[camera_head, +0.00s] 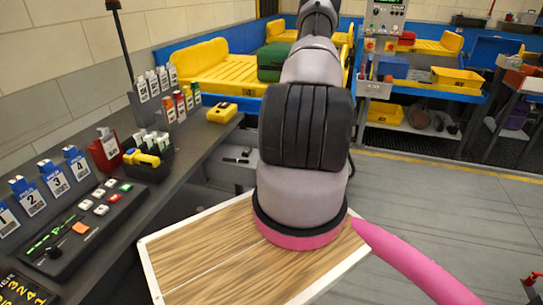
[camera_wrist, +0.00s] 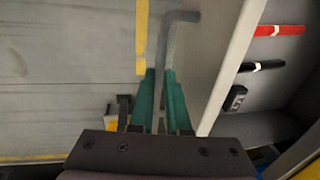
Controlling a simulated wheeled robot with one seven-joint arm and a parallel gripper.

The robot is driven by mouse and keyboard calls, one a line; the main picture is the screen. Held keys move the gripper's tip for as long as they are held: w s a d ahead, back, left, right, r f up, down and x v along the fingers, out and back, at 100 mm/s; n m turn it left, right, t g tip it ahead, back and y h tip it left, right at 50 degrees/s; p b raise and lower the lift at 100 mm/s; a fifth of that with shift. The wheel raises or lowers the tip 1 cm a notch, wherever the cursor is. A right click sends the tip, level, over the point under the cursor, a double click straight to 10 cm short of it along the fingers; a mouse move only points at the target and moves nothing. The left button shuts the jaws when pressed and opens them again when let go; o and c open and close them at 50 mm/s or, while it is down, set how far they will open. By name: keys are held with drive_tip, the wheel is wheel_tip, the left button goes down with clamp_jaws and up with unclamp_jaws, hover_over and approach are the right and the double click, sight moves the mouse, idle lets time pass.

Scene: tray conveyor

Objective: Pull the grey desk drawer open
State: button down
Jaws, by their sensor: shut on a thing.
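The grey desk drawer (camera_head: 228,174) shows partly in the head view, standing out from under the dark desk, with my arm hiding its right part. In the wrist view its pale front edge (camera_wrist: 238,55) runs slantwise, and the inside shows to the right, so it is at least partly open. Its grey bar handle (camera_wrist: 180,16) sticks out to the left of the front. My gripper's green fingers (camera_wrist: 160,78) lie on both sides of the handle bar and are shut on it. In the head view my gripper is hidden behind my arm.
Inside the drawer lie a red pen (camera_wrist: 280,30), a dark marker (camera_wrist: 262,66) and a small black device (camera_wrist: 235,98). The desk (camera_head: 190,148) holds a button panel (camera_head: 85,220), bottles and yellow tools. Open grey floor (camera_head: 455,205) lies to the right.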

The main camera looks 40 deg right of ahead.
drive_tip(key=shift+s+d, duration=0.25)
drive_tip(key=shift+s, duration=0.1)
drive_tip(key=c, duration=0.9)
unclamp_jaws()
drive_tip(key=r, duration=0.3)
drive_tip(key=s+d+r, duration=0.1)
drive_tip(key=r, duration=0.6)
drive_tip(key=shift+s+d+r, duration=0.15)
drive_tip(key=shift+s+r, duration=0.15)
